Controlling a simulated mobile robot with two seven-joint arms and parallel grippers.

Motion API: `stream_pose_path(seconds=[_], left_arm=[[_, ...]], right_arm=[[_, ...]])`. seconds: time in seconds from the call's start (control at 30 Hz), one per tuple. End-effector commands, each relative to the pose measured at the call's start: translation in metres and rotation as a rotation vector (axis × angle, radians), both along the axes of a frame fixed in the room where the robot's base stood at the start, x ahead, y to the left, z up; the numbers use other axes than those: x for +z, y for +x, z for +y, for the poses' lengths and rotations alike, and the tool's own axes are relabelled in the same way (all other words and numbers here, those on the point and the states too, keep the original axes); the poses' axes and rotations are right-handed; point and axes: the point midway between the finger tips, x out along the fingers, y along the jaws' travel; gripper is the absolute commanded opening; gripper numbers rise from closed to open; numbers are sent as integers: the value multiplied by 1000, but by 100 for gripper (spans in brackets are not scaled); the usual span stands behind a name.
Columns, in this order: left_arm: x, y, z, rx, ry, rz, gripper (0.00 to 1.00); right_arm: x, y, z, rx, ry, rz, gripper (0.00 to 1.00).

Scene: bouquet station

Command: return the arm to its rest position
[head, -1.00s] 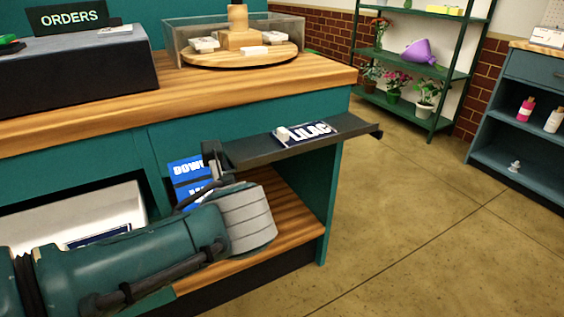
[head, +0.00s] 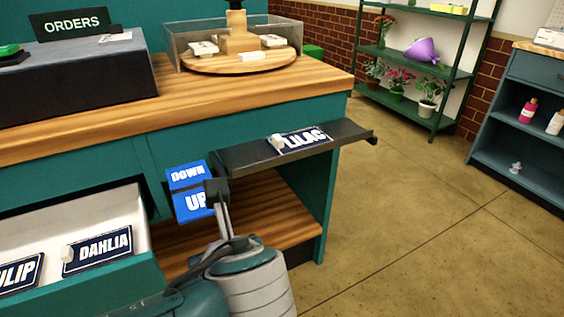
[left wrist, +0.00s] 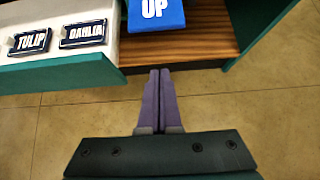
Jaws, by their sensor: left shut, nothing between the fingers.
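My left gripper (left wrist: 160,74) is shut and empty in the left wrist view, its two purple fingers side by side over the tiled floor, just outside the counter's edge. In the head view my left arm comes up from the bottom edge in front of the counter, and I cannot make out the fingertips there. Blue DOWN (head: 187,175) and UP (head: 194,205) panels are beside the arm's upper end. The UP panel also shows in the left wrist view (left wrist: 155,12), beyond the fingertips and apart from them. My right gripper is in neither view.
An open drawer (head: 120,205) holds TULIP (head: 20,275) and DAHLIA (head: 98,251) tags. Floor (head: 420,220) is clear at right; green shelving (head: 435,122) stands behind.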

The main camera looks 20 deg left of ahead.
Motion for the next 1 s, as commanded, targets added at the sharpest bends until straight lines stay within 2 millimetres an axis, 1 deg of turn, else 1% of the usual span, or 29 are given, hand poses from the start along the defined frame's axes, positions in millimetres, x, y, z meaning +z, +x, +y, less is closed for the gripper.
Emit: stream_pose_path(seconds=[0.47, 0.57, 0.6, 0.67, 0.77, 0.8, 0.87, 0.9, 0.97, 1.0], left_arm=[[1, 0, -1, -1, 0, -1, 0], [4, -5, -2, 29, -34, -12, 0], [8, -10, -4, 65, -76, -26, 0], [16, -23, -7, 160, -174, -59, 0], [39, -54, -15, 422, -416, -144, 0], [52, -68, -18, 556, -526, -184, 0], [73, -89, -22, 765, -680, -242, 0], [87, -102, -24, 897, -770, -278, 0], [108, -117, -25, 1074, -882, -326, 0], [122, -126, -26, 1179, -944, -354, 0]], right_arm=[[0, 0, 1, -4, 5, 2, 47], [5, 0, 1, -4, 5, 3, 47], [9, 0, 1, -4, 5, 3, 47], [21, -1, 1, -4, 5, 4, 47], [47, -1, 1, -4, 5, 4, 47], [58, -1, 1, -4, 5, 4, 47], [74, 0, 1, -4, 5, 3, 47], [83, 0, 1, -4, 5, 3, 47], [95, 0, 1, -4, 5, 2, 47], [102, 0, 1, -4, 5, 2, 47]])
